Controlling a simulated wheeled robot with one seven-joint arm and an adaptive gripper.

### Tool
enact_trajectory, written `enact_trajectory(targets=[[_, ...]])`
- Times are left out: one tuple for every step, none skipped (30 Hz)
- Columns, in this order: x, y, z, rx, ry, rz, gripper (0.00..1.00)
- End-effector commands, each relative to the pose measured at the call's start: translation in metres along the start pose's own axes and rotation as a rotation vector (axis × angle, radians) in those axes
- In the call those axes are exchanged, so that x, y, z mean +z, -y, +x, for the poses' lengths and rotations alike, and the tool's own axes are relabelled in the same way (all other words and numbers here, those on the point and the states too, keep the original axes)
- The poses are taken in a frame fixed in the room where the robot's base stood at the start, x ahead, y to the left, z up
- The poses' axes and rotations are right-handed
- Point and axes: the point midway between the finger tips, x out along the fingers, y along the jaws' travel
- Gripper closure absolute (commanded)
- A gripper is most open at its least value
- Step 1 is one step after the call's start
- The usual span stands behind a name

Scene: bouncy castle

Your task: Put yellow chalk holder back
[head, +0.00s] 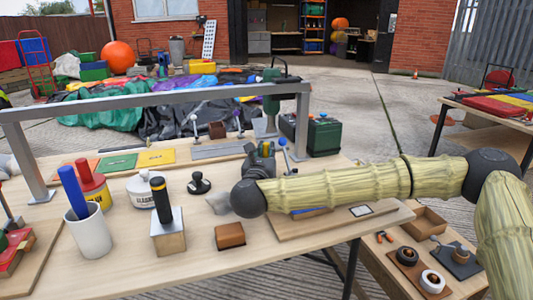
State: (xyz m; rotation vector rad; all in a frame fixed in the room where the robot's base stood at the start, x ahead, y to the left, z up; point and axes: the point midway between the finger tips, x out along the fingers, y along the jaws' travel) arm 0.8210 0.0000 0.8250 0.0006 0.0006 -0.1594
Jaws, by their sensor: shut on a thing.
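My gripper (262,152) is above the back half of the workbench (110,262), at the end of my arm reaching in from the right. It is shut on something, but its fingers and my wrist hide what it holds. I cannot make out a yellow chalk holder for certain. A blue stick (73,190) leans in a white cup (89,236) farther left.
A red and yellow can (93,185), a white jar (142,190), a black knobbed stamp (199,184) and a brown block (230,236) stand on the bench. A metal rail (160,97) crosses above its back. A lower table (455,286) is at right.

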Motion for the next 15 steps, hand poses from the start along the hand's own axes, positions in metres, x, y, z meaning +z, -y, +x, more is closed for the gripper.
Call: enact_trajectory(targets=[[-0.0008,0.0,0.0,0.0,0.0,0.0,0.79],[-0.0005,0.0,0.0,0.0,0.0,0.0,0.74],[-0.0006,0.0,0.0,0.0,0.0,0.0,0.74],[-0.0006,0.0,0.0,0.0,0.0,0.0,0.74],[-0.0006,0.0,0.0,0.0,0.0,0.0,0.74],[-0.0006,0.0,0.0,0.0,0.0,0.0,0.74],[-0.0006,0.0,0.0,0.0,0.0,0.0,0.74],[-0.0006,0.0,0.0,0.0,0.0,0.0,0.74],[-0.0006,0.0,0.0,0.0,0.0,0.0,0.74],[-0.0006,0.0,0.0,0.0,0.0,0.0,0.74],[-0.0002,0.0,0.0,0.0,0.0,0.0,0.74],[0.0009,0.0001,0.0,0.0,0.0,0.0,0.74],[0.0023,0.0001,0.0,0.0,0.0,0.0,0.74],[0.0042,0.0001,0.0001,0.0,0.0,0.0,0.74],[0.0025,-0.0003,-0.0035,0.001,-0.001,-0.001,0.74]])
